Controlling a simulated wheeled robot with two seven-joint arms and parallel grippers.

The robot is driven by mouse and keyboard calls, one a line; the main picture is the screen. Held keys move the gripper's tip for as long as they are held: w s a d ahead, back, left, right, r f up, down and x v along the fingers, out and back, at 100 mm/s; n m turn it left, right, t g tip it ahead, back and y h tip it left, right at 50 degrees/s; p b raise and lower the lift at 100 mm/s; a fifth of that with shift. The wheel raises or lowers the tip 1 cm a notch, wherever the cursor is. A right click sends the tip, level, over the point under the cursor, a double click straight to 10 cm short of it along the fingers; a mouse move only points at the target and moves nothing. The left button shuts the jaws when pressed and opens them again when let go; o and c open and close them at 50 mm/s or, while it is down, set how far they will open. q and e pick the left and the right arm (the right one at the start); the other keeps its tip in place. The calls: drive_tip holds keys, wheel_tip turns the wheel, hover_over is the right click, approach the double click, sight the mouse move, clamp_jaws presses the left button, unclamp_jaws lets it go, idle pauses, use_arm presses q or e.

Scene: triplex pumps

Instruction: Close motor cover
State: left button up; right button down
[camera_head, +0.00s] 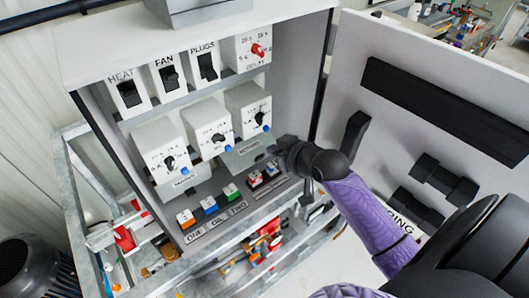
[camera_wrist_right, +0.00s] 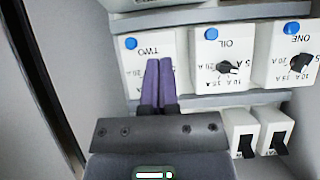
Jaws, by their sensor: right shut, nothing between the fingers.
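A grey cabinet stands open, with several white switch boxes in rows. Below the middle row of boxes, grey plates carry small labels that seem to read MOTORS; I take these as the motor cover, a left part (camera_head: 187,183) and a right part (camera_head: 243,155), tilted outward. My right gripper (camera_head: 280,150) is beside the right part; whether it touches is unclear. In the right wrist view its purple fingers (camera_wrist_right: 160,66) are together and empty, in front of the upside-down box marked TWO (camera_wrist_right: 137,48). My left gripper is not in view.
The cabinet door (camera_head: 345,85) stands open at the right, with black handles on it. Coloured buttons (camera_head: 210,205) line the lower shelf. Black switches (camera_head: 168,77) sit in the top row. A black finned motor (camera_head: 32,268) is at lower left.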

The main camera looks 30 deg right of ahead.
sight(252, 148)
drive_tip(key=w+f+b, duration=0.1)
drive_tip(key=w+f, duration=0.3)
drive_tip(key=f, duration=0.1)
drive_tip(key=shift+a+f, duration=0.2)
drive_tip(key=shift+f, duration=0.15)
